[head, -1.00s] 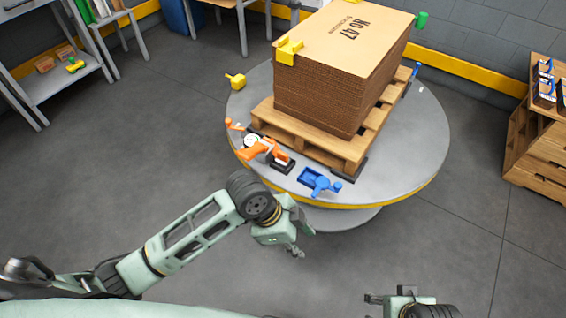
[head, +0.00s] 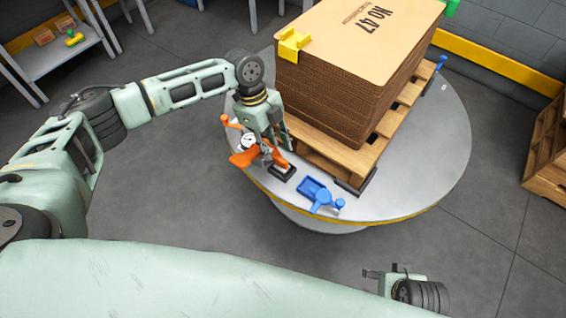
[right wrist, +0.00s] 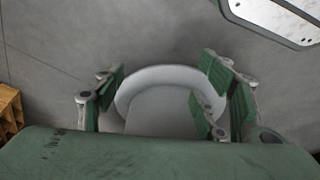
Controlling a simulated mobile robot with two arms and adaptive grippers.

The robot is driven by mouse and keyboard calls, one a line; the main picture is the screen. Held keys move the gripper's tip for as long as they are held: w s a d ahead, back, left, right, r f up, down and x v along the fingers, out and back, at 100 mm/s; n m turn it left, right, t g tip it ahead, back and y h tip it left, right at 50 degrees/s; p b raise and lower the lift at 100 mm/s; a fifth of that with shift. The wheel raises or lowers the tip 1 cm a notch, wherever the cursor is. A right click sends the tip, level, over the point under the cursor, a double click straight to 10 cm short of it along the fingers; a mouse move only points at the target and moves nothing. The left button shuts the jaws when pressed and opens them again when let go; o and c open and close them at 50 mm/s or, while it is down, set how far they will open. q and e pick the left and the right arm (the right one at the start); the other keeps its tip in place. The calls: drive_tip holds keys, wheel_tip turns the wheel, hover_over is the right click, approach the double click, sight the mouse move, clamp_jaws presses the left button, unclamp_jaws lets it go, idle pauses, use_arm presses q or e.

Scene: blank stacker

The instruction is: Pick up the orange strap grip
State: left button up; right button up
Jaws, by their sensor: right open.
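The orange strap grip (head: 243,158) lies near the left front edge of the round grey turntable (head: 425,165), with a white dial beside its orange body. My left gripper (head: 268,150) points down right over it and hides part of it. I cannot tell whether its fingers touch the grip or whether they are open. My right gripper (head: 374,274) is low in the head view, away from the turntable, open and empty. In the right wrist view its green-padded fingers (right wrist: 165,105) are spread apart above the floor.
A stack of cardboard sheets (head: 340,85) stands on a wooden pallet (head: 335,160) close behind the left gripper. A blue tool (head: 318,193) lies right of the grip, with a small black block (head: 283,173) between. A yellow corner piece (head: 293,45) sits on the stack. The floor in front is clear.

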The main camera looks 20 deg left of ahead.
sight(281, 159)
use_arm(q)
drive_tip(key=x, duration=0.2)
drive_tip(key=d+b+x, duration=0.1)
drive_tip(key=x, duration=0.1)
drive_tip(key=shift+d+f, duration=0.15)
drive_tip(key=shift+f, duration=0.35)
use_arm(e)
wheel_tip(281, 159, up, 4)
drive_tip(key=shift+r, duration=0.1)
use_arm(q)
drive_tip(key=shift+c, duration=0.4)
use_arm(e)
drive_tip(key=shift+d, duration=0.1)
use_arm(q)
clamp_jaws()
